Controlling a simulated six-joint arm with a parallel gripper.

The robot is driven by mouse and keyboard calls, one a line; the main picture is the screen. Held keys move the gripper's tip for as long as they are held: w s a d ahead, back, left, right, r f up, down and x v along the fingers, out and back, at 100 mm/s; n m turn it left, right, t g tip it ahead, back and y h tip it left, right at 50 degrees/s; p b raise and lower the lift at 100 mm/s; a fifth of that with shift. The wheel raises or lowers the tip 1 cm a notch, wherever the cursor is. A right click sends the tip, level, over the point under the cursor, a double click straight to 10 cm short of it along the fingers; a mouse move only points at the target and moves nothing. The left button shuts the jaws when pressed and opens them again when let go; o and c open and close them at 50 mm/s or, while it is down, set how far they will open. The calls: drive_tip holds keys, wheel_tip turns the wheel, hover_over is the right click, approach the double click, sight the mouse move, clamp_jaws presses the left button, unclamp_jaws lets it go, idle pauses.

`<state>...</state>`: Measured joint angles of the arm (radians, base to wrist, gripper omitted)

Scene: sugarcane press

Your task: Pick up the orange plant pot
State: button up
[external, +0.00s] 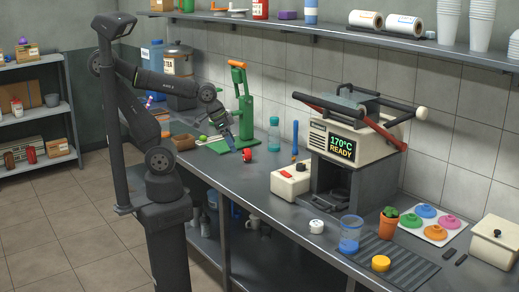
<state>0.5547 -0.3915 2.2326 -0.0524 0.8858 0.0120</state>
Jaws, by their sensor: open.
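The orange plant pot (387,225) stands upright on the counter at the right, with a small green plant in it. It is beside the tray of coloured round lids and the dark ribbed mat. My gripper (229,142) is far to the left of the pot, pointing down near the green press. It is open and well apart from the pot. Its fingertips are small in this view, and nothing is seen between them.
A shelf (380,41) runs above.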

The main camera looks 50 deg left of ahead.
drive_tip(key=w+d+m+g, duration=0.1)
drive_tip(key=w+d, duration=0.3)
drive_tip(key=d, duration=0.4)
drive_tip(key=w+d+m+g, duration=0.1)
drive_tip(key=w+d, duration=0.3)
drive_tip(key=d, duration=0.5)
drive_tip(key=w+d+f+m+g, duration=0.15)
drive_tip(key=d+f, duration=0.25)
drive_tip(key=d, duration=0.7)
drive_tip(key=w+d+f, duration=0.2)
drive_tip(key=d+f, duration=0.1)
drive_tip(key=d, duration=0.7)
drive_tip(key=n+t, duration=0.3)
approach(389, 214)
drive_tip(key=shift+m, duration=0.25)
drive_tip(key=x, duration=0.4)
drive_tip(key=s+x, duration=0.1)
drive_tip(key=x, duration=0.1)
drive_tip(key=shift+d+f, duration=0.2)
drive_tip(key=shift+w+x, duration=0.2)
drive_tip(key=shift+x, duration=1.15)
drive_tip(key=shift+w+x, duration=0.15)
drive_tip(key=shift+x, duration=1.2)
drive_tip(key=shift+a+r, duration=0.1)
drive_tip(key=shift+r, duration=0.1)
drive_tip(key=c, duration=1.3)
